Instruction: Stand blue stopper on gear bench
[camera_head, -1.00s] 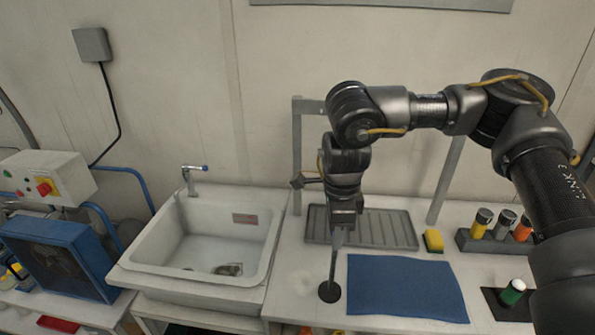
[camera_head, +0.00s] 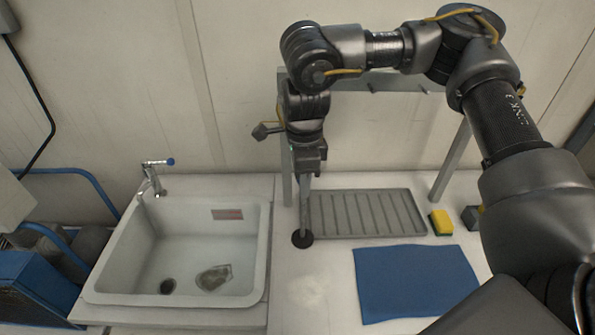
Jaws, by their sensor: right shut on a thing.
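My right gripper (camera_head: 304,222) points down over the left part of the white gear bench (camera_head: 335,285). It is shut on a dark round stopper (camera_head: 302,240), whose disc shows below the fingertips. The disc looks almost black here, and I cannot tell a blue tint. It is by the front left corner of the grey ribbed tray (camera_head: 385,228), close to the bench's sink side. I cannot tell whether the disc touches the bench. My left gripper is out of view.
A white sink (camera_head: 262,250) with an open drain hole (camera_head: 168,286) and a clear brownish item (camera_head: 214,277) stands at left. A blue mat (camera_head: 415,282) and yellow sponge (camera_head: 441,223) lie right. A grey peg frame (camera_head: 458,160) stands behind. The bench left of the mat is bare.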

